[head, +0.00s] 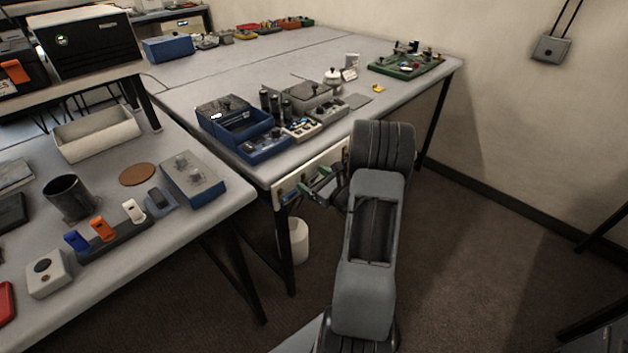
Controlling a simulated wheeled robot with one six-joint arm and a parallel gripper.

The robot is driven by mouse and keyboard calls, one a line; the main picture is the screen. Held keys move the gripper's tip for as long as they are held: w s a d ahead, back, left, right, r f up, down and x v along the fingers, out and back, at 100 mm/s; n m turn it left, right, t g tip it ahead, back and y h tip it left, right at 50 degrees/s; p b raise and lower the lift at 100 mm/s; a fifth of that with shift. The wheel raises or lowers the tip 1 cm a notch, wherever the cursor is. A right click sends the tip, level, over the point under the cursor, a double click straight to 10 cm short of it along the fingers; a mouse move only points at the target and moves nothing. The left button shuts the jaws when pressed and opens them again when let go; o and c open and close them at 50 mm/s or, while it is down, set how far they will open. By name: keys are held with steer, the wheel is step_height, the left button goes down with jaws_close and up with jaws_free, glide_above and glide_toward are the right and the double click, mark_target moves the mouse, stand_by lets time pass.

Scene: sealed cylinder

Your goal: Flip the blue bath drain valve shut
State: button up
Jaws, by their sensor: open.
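A pale panel (283,187) is fixed along the front edge of the far table. A small blue part (293,197), which looks like the blue drain valve, shows low on the panel's left part. It is too small to tell its handle's angle. My arm reaches up from the bottom and covers the right side of the panel. My gripper (312,191) seems to be the small green and dark parts showing left of my arm. It is open, its fingers close to the blue part. I cannot tell whether they touch.
A white bin (299,241) stands on the floor below the panel. Blue boxes and small devices crowd the table above it. The near table (215,205) at left holds a mug (70,197), a tray and coloured switches.

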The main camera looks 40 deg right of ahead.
steer(key=c, duration=0.9)
steer(key=shift+f+m, duration=0.15)
steer(key=shift+m, duration=0.85)
steer(key=o, duration=0.9)
steer(key=shift+s+d, duration=0.1)
steer(key=shift+s, duration=0.05)
steer(key=s+d, duration=0.2)
steer(key=s, duration=1.1)
steer(key=shift+s+d+b, duration=0.15)
steer(key=shift+s+b, duration=0.05)
steer(key=shift+b, duration=0.2)
